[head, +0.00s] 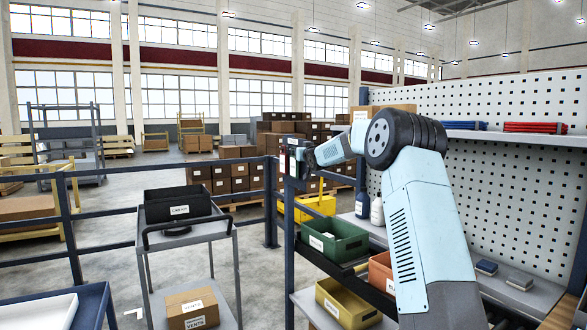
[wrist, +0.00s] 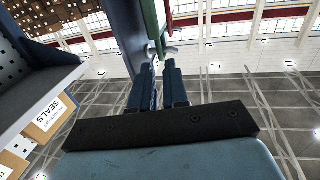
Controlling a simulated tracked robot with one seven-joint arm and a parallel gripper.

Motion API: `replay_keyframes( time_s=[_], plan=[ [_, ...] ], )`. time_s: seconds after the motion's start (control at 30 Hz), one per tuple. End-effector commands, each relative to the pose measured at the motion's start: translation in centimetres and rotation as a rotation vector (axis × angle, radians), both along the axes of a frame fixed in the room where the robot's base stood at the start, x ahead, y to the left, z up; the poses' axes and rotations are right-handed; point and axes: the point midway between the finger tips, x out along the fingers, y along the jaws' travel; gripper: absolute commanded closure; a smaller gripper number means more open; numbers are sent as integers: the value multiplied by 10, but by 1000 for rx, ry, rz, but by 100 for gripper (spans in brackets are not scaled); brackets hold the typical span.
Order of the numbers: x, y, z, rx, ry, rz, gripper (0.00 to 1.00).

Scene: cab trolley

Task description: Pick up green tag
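A green strip that looks like the green tag (wrist: 153,24) hangs at the top of the wrist view, just beyond my fingertips. A red strip (wrist: 168,14) hangs close to its right. A small pale hook-like part (wrist: 170,50) shows near their lower ends. My gripper (wrist: 159,68) points toward the green strip, its two dark fingers apart with a narrow light gap between them. I see nothing held, though contact at the tips is hard to judge. In the head view my gripper (head: 297,158) is beside the rack's left post, small and partly hidden; the green tag cannot be made out there.
A blue upright (wrist: 124,30) stands close left of the fingers. A shelf with a SEALS box (wrist: 50,115) is further left. Below my arm are a green bin (head: 335,243) and a yellow bin (head: 345,303). A grey trolley (head: 190,236) stands at left.

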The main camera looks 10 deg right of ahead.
Motion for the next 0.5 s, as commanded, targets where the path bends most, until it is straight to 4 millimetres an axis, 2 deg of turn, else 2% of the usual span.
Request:
replay_keyframes(
  time_s=[0.23, 0.5],
  plan=[
    [30, 5, -1, 0, 0, 1, 86],
    [39, 5, -1, 0, 0, 0, 86]
  ],
)
